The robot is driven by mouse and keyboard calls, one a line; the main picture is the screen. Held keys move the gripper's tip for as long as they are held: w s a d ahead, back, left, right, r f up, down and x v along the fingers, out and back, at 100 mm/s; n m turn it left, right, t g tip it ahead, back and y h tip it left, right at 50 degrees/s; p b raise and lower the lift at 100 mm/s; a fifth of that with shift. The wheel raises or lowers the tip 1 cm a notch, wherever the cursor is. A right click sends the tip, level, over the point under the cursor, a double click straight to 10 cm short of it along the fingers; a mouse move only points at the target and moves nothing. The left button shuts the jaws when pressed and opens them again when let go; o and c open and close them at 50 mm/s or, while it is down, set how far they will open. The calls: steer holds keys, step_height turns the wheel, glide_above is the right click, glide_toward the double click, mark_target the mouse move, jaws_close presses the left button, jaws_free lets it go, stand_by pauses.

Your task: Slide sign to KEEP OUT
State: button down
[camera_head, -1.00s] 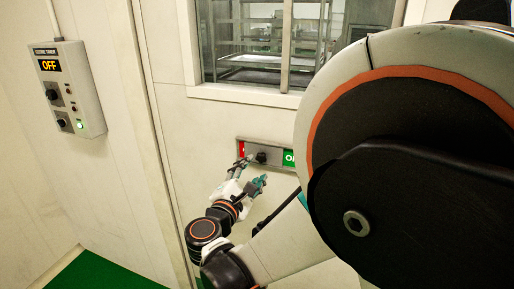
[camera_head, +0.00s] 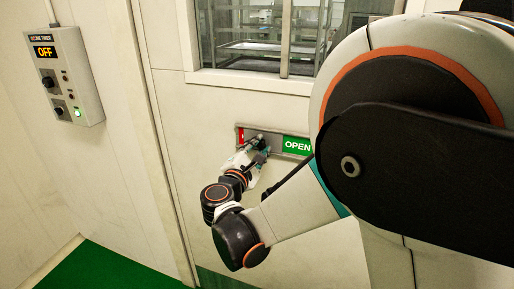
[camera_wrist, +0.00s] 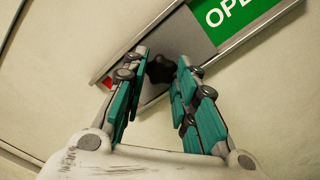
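The sliding sign (camera_head: 264,136) is a grey plate in a metal frame on the wall panel below the window. A green OPEN area (camera_head: 297,146) shows at its right and a thin red strip (camera_head: 240,135) at its left end. In the wrist view, the sign's black knob (camera_wrist: 160,68) lies between or just beyond the tips of my gripper (camera_wrist: 162,62). The teal fingers are apart, one on each side of the knob, with a gap visible at least on the left. In the head view, my gripper (camera_head: 257,150) is at the sign and partly covers the knob.
A control box (camera_head: 65,77) reading OFF, with knobs and a lit green button, hangs on the left wall. A window (camera_head: 265,35) is above the sign. My arm hides the right side of the head view. The wall around the sign looks clear.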

steer(key=s+d, duration=0.4)
steer(key=d, duration=0.6)
steer(key=shift+d, duration=0.25)
steer(key=c, duration=1.3)
jaws_free()
steer(key=shift+d, duration=0.1)
steer(key=shift+w, duration=0.1)
